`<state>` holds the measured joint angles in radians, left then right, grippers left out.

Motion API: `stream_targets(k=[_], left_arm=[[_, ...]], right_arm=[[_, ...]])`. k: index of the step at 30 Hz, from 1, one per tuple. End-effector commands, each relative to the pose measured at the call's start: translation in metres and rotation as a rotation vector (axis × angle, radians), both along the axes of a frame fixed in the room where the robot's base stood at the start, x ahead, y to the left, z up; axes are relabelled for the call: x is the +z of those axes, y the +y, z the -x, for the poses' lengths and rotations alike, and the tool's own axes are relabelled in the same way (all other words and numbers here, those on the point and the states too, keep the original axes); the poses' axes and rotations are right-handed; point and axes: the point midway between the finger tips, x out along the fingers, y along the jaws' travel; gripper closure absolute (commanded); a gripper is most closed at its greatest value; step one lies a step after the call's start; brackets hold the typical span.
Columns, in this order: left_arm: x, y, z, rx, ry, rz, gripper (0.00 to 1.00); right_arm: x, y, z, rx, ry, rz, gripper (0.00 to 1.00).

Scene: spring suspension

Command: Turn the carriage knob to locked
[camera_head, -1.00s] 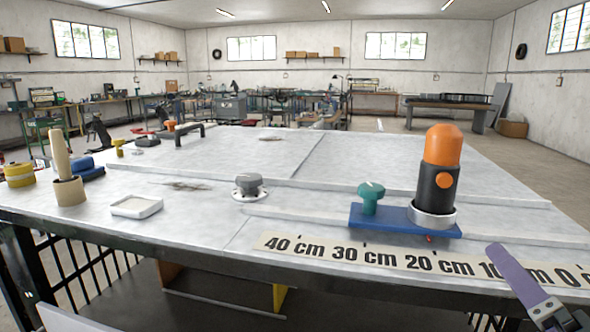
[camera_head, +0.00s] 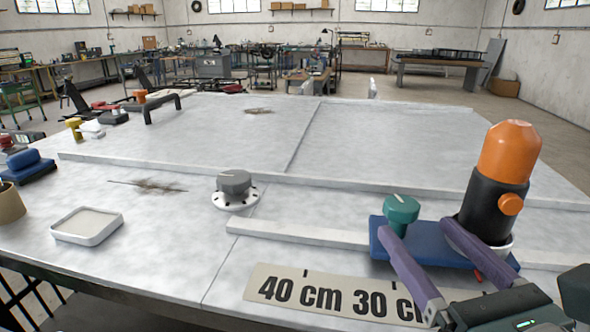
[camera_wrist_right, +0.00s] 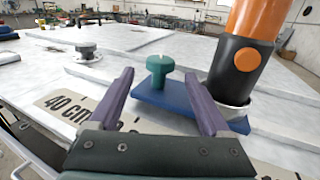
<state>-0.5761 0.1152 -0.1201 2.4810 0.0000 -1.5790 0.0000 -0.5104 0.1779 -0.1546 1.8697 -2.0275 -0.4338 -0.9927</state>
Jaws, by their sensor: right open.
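The blue carriage (camera_head: 432,246) sits on the table between the low rails and bears a teal carriage knob (camera_head: 401,211) with a pale pointer line on top. A black and orange cylinder (camera_head: 497,175) stands on its right part. In the right wrist view the teal knob (camera_wrist_right: 158,70) shows between and beyond the fingers, with the cylinder (camera_wrist_right: 245,60) to the right. My right gripper (camera_head: 418,228) is open and empty at the front of the carriage, its purple fingers pointing toward the knob; contact is not visible. My left gripper is not in view.
A grey dial knob (camera_head: 234,184) stands on the table left of the carriage. A scale strip (camera_head: 335,295) lies in front. A white tray (camera_head: 87,225) and a blue object (camera_head: 28,167) are at the left. The table's middle is mostly clear.

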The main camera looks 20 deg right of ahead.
Motion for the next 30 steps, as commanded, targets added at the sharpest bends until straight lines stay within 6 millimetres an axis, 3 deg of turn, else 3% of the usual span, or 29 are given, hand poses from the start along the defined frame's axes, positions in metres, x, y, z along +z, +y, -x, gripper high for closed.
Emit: stream_targets(k=[15, 28, 30], left_arm=[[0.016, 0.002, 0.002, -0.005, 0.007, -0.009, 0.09], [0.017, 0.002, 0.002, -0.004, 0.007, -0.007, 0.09], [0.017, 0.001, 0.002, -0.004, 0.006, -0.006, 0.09]], right_arm=[[0.002, -0.014, -0.081, -0.001, -0.002, -0.001, 0.19], [0.001, -0.016, -0.091, -0.002, -0.001, -0.003, 0.19], [0.001, -0.016, -0.091, -0.002, 0.0, -0.002, 0.27]])
